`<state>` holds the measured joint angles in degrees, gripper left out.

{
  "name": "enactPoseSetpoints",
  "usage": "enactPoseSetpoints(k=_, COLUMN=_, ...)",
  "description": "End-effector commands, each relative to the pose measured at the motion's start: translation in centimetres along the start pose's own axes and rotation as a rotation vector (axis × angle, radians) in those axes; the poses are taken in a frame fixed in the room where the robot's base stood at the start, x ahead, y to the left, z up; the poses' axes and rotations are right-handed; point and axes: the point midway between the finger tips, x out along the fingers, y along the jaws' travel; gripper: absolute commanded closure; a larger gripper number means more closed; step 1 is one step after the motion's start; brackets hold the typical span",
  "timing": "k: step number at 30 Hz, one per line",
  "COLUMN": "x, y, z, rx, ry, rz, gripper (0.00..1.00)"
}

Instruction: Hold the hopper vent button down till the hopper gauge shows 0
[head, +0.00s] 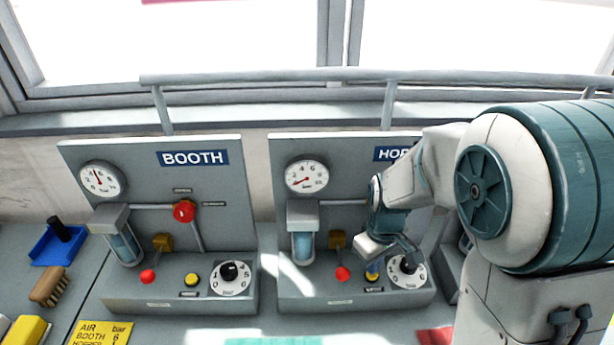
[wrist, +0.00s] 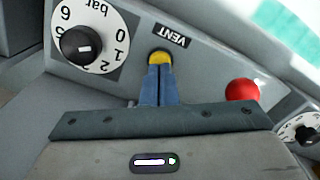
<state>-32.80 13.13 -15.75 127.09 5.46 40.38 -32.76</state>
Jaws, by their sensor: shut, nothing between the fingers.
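The hopper panel shows its sign partly hidden behind my arm. The hopper gauge (head: 307,177) is a round white dial with a red needle pointing to the lower left, at the low end of the scale; I cannot read it exactly. The yellow vent button (wrist: 160,57) sits beside the VENT label (wrist: 171,36). My gripper (wrist: 159,68) is shut and empty, its blue fingertips at the button and covering part of it. They look touching, but I cannot tell how far the button is pressed. In the head view my gripper (head: 372,270) mostly hides the button.
A black-knobbed dial (wrist: 82,45) and a red ball knob (wrist: 242,90) flank the button closely. The booth panel (head: 140,170) stands to the left with its own gauge, red knobs and yellow button (head: 192,280). A brush (head: 48,287) and blue tray lie far left.

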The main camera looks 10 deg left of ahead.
Motion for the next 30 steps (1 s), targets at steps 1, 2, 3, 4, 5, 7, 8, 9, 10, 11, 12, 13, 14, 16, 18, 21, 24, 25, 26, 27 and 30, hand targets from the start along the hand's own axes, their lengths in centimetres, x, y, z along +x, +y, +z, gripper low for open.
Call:
enactPoseSetpoints(k=1, x=0.3, y=0.0, z=0.0, rx=0.000, ry=0.000, rz=0.000, gripper=1.00)
enactPoseSetpoints(k=2, x=0.4, y=0.0, z=0.0, rx=0.000, ry=0.000, rz=0.000, gripper=1.00)
enactPoseSetpoints(k=3, x=0.5, y=0.0, z=0.0, rx=0.000, ry=0.000, rz=0.000, gripper=1.00)
enactPoseSetpoints(k=4, x=0.6, y=0.0, z=0.0, rx=0.000, ry=0.000, rz=0.000, gripper=1.00)
enactPoseSetpoints(k=5, x=0.7, y=0.0, z=0.0, rx=0.000, ry=0.000, rz=0.000, gripper=1.00)
enactPoseSetpoints(k=7, x=0.9, y=0.0, z=0.0, rx=0.000, ry=0.000, rz=0.000, gripper=1.00)
enactPoseSetpoints(k=8, x=1.0, y=0.0, z=0.0, rx=0.000, ry=0.000, rz=0.000, gripper=1.00)
enactPoseSetpoints(k=9, x=1.1, y=0.0, z=0.0, rx=0.000, ry=0.000, rz=0.000, gripper=1.00)
enactPoseSetpoints(k=10, x=1.2, y=0.0, z=0.0, rx=0.000, ry=0.000, rz=0.000, gripper=1.00)
enactPoseSetpoints(k=11, x=1.3, y=0.0, z=0.0, rx=0.000, ry=0.000, rz=0.000, gripper=1.00)
enactPoseSetpoints(k=12, x=1.4, y=0.0, z=0.0, rx=0.000, ry=0.000, rz=0.000, gripper=1.00)
enactPoseSetpoints(k=13, x=1.5, y=0.0, z=0.0, rx=0.000, ry=0.000, rz=0.000, gripper=1.00)
enactPoseSetpoints(k=14, x=1.6, y=0.0, z=0.0, rx=0.000, ry=0.000, rz=0.000, gripper=1.00)
enactPoseSetpoints(k=16, x=1.6, y=0.0, z=0.0, rx=0.000, ry=0.000, rz=0.000, gripper=1.00)
enactPoseSetpoints(k=18, x=1.4, y=0.0, z=0.0, rx=0.000, ry=0.000, rz=0.000, gripper=1.00)
enactPoseSetpoints(k=21, x=1.0, y=0.0, z=0.0, rx=0.000, ry=0.000, rz=0.000, gripper=1.00)
enactPoseSetpoints(k=24, x=0.2, y=0.0, z=0.0, rx=0.000, ry=0.000, rz=0.000, gripper=1.00)
enactPoseSetpoints(k=25, x=-0.1, y=0.0, z=0.0, rx=0.000, ry=0.001, rz=0.000, gripper=1.00)
enactPoseSetpoints(k=26, x=-0.3, y=0.0, z=0.0, rx=0.000, ry=0.001, rz=0.000, gripper=1.00)
enactPoseSetpoints(k=27, x=-0.7, y=0.0, z=0.0, rx=0.000, ry=0.001, rz=0.000, gripper=1.00)
enactPoseSetpoints(k=30, x=-1.5, y=0.0, z=0.0, rx=0.001, ry=0.001, rz=0.000, gripper=1.00)
